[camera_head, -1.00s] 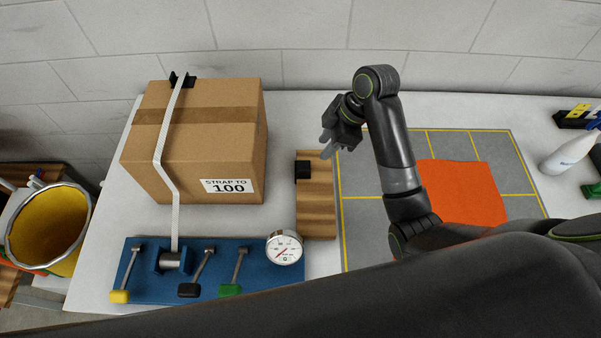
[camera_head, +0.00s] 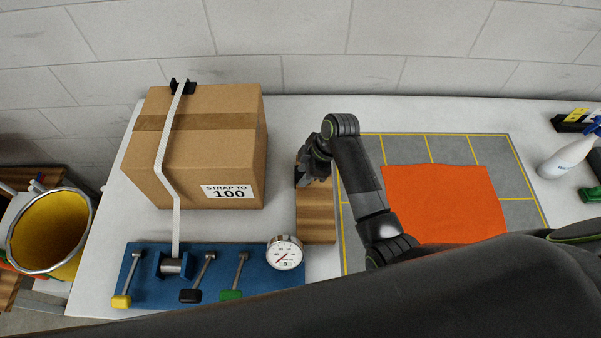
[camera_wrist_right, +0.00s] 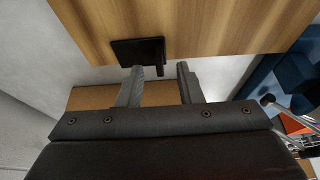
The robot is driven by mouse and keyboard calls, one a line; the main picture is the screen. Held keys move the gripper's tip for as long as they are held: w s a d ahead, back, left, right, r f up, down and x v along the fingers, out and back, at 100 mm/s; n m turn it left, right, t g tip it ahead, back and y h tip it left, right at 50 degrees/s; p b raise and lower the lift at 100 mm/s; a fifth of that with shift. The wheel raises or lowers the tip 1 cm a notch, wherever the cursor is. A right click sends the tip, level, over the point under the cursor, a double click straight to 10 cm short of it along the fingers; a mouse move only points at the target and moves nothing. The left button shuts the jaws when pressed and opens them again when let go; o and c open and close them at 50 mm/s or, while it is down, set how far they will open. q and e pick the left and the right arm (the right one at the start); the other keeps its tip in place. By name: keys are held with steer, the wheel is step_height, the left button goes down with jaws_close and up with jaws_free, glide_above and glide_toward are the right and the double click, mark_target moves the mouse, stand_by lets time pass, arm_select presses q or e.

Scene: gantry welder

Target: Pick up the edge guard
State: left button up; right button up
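The edge guard (camera_wrist_right: 138,52) is a small black angled piece on the wooden block (camera_wrist_right: 210,22), as the right wrist view shows. In the head view the block (camera_head: 318,220) stands right of the carton, and my right gripper mostly hides the guard. My right gripper (camera_wrist_right: 160,74) is open and empty; its two fingers point at the block, with the left fingertip close to the guard's lower edge. In the head view this gripper (camera_head: 304,178) is over the block's upper left part. Contact cannot be told. My left gripper is not in view.
A strapped carton (camera_head: 222,150) has another black guard (camera_head: 182,87) at its top back edge. In front are a blue lever panel (camera_head: 140,293) and a gauge (camera_head: 285,252).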

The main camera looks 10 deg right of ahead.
steer(key=shift+a+f, duration=0.3)
steer(key=shift+f, duration=0.35)
jaws_close()
